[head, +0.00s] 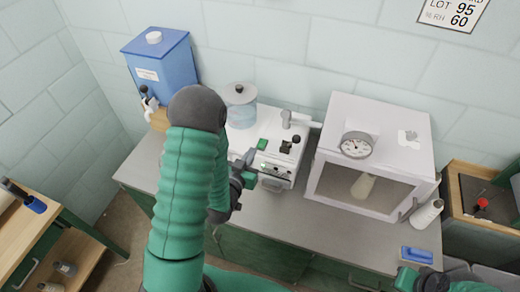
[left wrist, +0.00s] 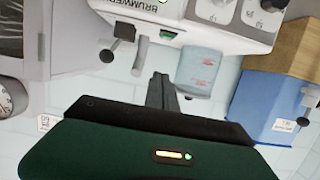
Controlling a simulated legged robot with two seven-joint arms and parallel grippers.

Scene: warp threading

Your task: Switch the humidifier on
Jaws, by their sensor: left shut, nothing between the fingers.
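The humidifier is a white box (head: 274,174) on the grey counter, with a clear water tank (head: 240,112) on top. The tank also shows in the left wrist view (left wrist: 201,72). A black lever (head: 287,147) and a green piece (head: 262,143) stand on its top edge. Its front panel carries small green lights; one green light (left wrist: 163,2) shows in the left wrist view. My left gripper (head: 249,158) is shut and empty, close in front of the box's left part; contact cannot be told. My right gripper (head: 434,281) is partly cut off at the lower right.
A blue tank (head: 163,66) with a tap stands at the back left. A white glass-fronted cabinet (head: 370,150) with a round dial (head: 357,145) stands to the right. A white bottle (head: 426,213) and blue brush (head: 416,254) are at the counter's right. The front counter is mostly clear.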

